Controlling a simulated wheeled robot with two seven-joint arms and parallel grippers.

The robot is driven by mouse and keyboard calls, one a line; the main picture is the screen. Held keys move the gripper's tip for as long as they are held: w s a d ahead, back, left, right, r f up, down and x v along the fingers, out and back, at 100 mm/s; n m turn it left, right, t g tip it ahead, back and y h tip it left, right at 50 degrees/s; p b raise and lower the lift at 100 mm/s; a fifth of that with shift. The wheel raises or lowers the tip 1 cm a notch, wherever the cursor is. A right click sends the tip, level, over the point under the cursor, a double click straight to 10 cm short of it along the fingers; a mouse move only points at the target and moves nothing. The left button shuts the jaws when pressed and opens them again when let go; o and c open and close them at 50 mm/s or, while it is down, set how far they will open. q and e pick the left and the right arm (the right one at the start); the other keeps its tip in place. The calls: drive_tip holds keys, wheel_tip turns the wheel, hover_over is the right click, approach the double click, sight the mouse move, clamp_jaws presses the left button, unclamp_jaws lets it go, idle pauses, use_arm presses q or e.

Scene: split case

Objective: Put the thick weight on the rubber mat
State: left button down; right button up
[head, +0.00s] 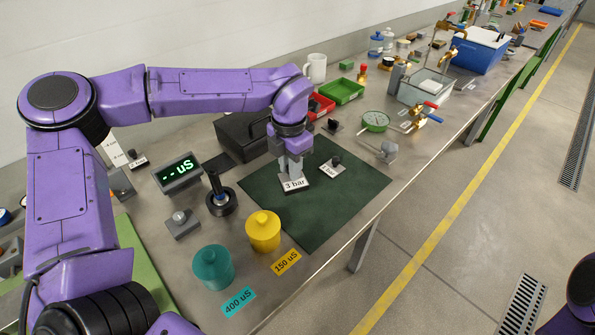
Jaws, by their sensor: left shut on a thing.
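The dark green rubber mat (262,206) lies flat on the bench in the middle. My left gripper (292,172) points down over the mat and is shut on a grey weight (296,180), whose white label (295,185) reads "3 bar". This looks like the thick weight. The fingers hide most of it, and I cannot tell whether its underside touches the mat. A smaller weight with a dark knob (336,161) and a "1 bar" label stands on the mat just right of it. My right gripper is out of view.
A dark case (238,136) stands behind the mat. A yellow pot (263,232), a teal pot (212,267) and a black upright handle (219,200) stand at its left and front. A green tray (344,91) and a gauge (375,121) are farther back. The mat's front part is clear.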

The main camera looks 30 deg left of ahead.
use_arm(q)
drive_tip(key=w+f, duration=0.1)
drive_tip(key=f, duration=0.1)
drive_tip(key=w+a+f, duration=0.1)
drive_tip(key=w+f, duration=0.1)
drive_tip(key=shift+w+f+p, duration=0.3)
drive_tip(key=shift+f+p, duration=0.05)
drive_tip(key=shift+p, duration=0.05)
wheel_tip(320, 180, down, 3)
drive_tip(key=shift+d+r, duration=0.1)
drive_tip(key=shift+r, duration=0.1)
drive_tip(key=shift+w+f, duration=0.2)
drive_tip(key=shift+f, duration=0.2)
drive_tip(key=shift+s, duration=0.1)
drive_tip(key=c, duration=1.4)
unclamp_jaws()
drive_tip(key=shift+f, duration=0.15)
drive_tip(key=o, duration=0.4)
drive_tip(key=shift+o, duration=0.2)
